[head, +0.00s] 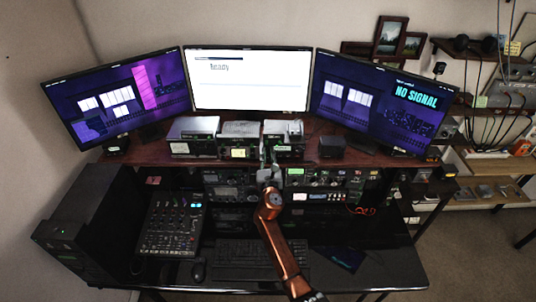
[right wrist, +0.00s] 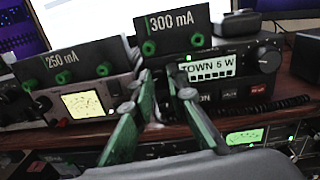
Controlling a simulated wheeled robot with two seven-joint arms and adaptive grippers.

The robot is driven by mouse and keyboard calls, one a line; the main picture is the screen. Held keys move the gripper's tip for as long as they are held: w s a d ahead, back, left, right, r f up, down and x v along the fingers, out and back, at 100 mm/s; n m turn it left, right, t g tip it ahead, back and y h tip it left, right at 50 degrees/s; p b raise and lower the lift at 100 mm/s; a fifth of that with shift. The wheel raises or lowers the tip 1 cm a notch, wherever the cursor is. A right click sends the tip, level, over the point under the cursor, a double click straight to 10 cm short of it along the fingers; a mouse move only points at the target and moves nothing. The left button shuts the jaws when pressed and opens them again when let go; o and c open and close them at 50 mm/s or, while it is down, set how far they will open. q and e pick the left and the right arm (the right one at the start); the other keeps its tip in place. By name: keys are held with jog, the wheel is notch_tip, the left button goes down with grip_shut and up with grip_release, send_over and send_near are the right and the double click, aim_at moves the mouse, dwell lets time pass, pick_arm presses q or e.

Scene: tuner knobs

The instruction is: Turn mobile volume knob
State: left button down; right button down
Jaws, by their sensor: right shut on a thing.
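The radio with the "TOWN 5 W" display (head: 291,153) stands at the right of the row of boxes on the shelf. In the right wrist view this radio (right wrist: 232,88) has a black front and a large black knob (right wrist: 270,58) at its right end. My right gripper (head: 268,158) reaches up to the left part of its front. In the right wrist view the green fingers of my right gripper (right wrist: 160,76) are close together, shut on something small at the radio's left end. The fingers hide the held part, apparently a knob. My left gripper is not in view.
A "250 mA" box (right wrist: 80,84) with a lit yellow meter stands just left of the radio. A "300 mA" panel (right wrist: 178,28) rises above it. More rack gear (head: 325,182) sits below the shelf. Three monitors (head: 250,78) stand behind.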

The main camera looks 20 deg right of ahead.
jog(key=shift+f+m, duration=0.1)
jog(key=shift+m, duration=0.3)
jog(key=m+b, duration=0.3)
jog(key=m, duration=0.1)
jog(key=shift+f+m, duration=0.1)
jog(key=shift+m, duration=0.3)
jog(key=m+b, duration=0.3)
jog(key=m, duration=0.2)
jog(key=shift+m+h, duration=0.3)
jog(key=shift+h, duration=0.1)
jog(key=m+b, duration=0.4)
jog(key=m, duration=0.2)
jog(key=shift+a+f+m, duration=0.1)
jog(key=shift+a+m, duration=0.05)
jog(key=shift+m, duration=0.25)
jog(key=shift+m+h+b, duration=0.3)
jog(key=shift+m+b, duration=1.05)
jog(key=shift+m, duration=0.75)
jog(key=c, duration=1.9)
grip_release()
jog(key=shift+r, duration=0.2)
